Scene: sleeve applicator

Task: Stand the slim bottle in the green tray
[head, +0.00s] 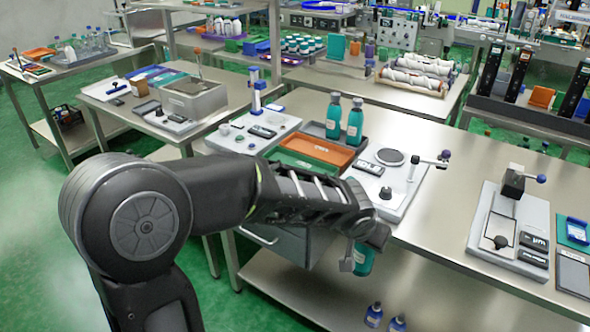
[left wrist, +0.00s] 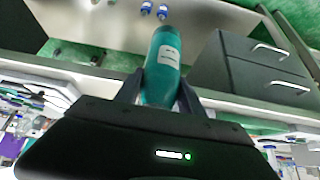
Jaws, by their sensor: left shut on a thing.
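A slim teal bottle with a white label shows in the left wrist view (left wrist: 163,68), between the two fingers of my left gripper (left wrist: 158,92), which is shut on it. In the head view only a small teal part of this bottle (head: 364,260) shows below the gripper (head: 358,262), in front of the table's front edge. The green tray (head: 297,164) lies on the table, to the left of and beyond the gripper; my forearm hides its near part. The tray's visible part is empty. My right gripper is not in view.
An orange tray (head: 316,147) lies just behind the green one, with two teal bottles (head: 333,116) behind it. A device with a round plate (head: 390,157) stands to the right. Drawers (left wrist: 262,75) are under the table; small blue-capped bottles (head: 374,314) stand on the lower shelf.

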